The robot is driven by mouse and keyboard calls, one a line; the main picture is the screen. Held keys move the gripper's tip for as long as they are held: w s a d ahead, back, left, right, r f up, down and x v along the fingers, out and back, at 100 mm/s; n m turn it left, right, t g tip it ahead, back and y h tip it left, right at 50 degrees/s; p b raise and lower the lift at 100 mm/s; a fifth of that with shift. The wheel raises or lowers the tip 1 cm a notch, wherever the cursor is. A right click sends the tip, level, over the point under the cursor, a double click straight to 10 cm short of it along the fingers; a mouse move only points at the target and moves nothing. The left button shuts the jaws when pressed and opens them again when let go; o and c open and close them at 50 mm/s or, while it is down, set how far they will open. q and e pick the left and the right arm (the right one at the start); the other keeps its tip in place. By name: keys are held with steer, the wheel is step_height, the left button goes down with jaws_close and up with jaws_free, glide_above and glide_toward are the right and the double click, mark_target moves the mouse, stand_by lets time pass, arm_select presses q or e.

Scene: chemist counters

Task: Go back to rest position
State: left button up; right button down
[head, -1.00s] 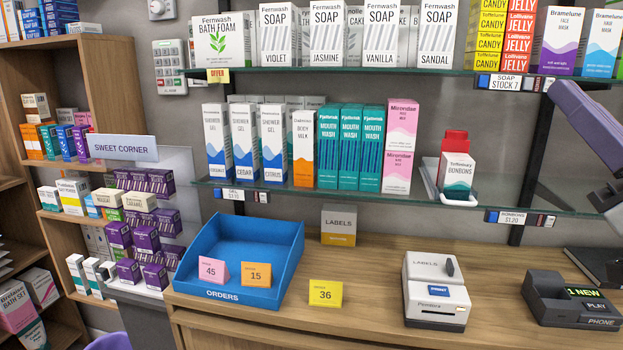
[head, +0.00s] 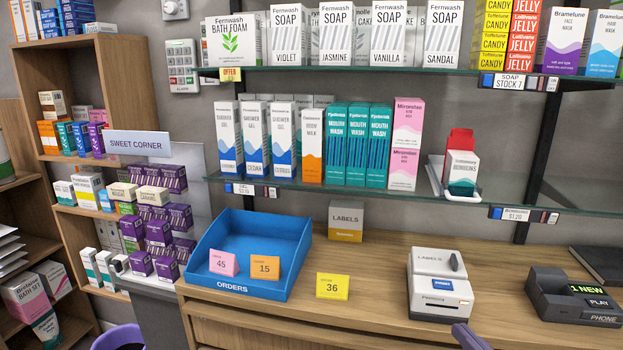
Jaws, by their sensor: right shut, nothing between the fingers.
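My right gripper (head: 468,337) shows only as a purple piece at the bottom edge, in front of the counter and below the label printer. Its fingertips are not clearly seen; it is shut and nothing shows in it. My left gripper is not in view. A purple rounded piece shows at the bottom left edge; I cannot tell what it belongs to.
A wooden counter (head: 385,268) bears a blue orders tray (head: 222,283), a yellow card (head: 332,287), a labels box (head: 345,221), a label printer (head: 438,284) and a phone (head: 575,298). Glass shelves with boxed goods hang above. A bookcase (head: 130,85) stands left.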

steer(key=s+a+f+g, duration=0.4)
steer(key=s+f, duration=0.7)
steer(key=f, duration=0.3)
steer(key=s+a+f+n+g, duration=0.1)
steer(key=s+a+f+g, duration=0.2)
steer(key=s+f, duration=0.9)
steer(key=a+f, duration=0.3)
steer(key=shift+s+f+g, duration=0.25)
steer(key=shift+g, duration=0.15)
